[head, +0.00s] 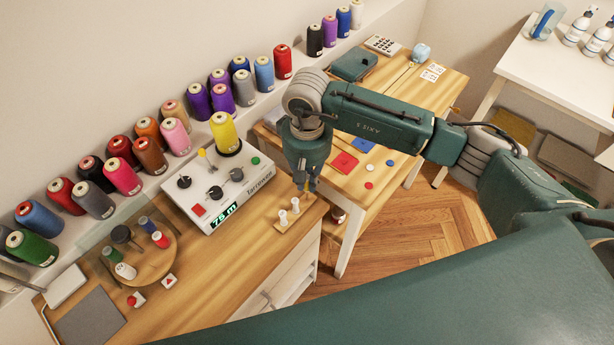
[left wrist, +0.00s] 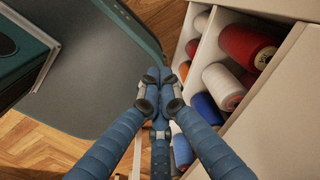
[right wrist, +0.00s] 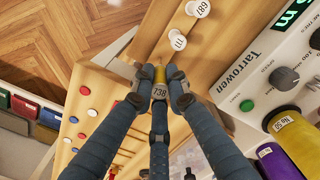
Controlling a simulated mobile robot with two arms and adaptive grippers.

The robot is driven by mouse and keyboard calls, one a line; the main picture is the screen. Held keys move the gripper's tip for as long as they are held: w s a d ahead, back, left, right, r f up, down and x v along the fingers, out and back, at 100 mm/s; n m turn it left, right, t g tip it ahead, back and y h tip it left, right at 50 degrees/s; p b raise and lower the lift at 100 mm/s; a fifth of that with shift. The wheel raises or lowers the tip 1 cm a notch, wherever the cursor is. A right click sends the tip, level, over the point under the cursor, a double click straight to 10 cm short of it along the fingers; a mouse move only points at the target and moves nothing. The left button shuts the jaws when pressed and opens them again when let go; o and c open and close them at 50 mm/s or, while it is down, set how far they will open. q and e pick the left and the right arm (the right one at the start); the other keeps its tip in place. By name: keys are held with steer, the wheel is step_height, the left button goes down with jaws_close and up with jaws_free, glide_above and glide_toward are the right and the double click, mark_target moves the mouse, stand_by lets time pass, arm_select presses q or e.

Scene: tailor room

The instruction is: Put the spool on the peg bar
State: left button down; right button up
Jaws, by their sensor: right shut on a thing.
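My right gripper (head: 307,187) points down over the front edge of the wooden bench. The peg bar (head: 304,213) is a short pale wooden strip on the bench, just below the gripper.
A white winding machine (head: 218,190) with a yellow cone stands left of the bar. A round wooden tray (head: 145,256) holds small spools. Large thread cones line the wall ledge. Coloured buttons lie on the side table (head: 365,180). The drawer (left wrist: 205,55) holds large spools.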

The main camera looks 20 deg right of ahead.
mark_target(307, 191)
steer(key=shift+f+b, duration=1.75)
steer(key=shift+b, duration=0.4)
steer(key=shift+f+b, duration=0.65)
steer(key=shift+b, duration=0.2)
steer(key=o, duration=0.8)
steer(key=shift+r, duration=0.1)
steer(key=shift+c, duration=0.2)
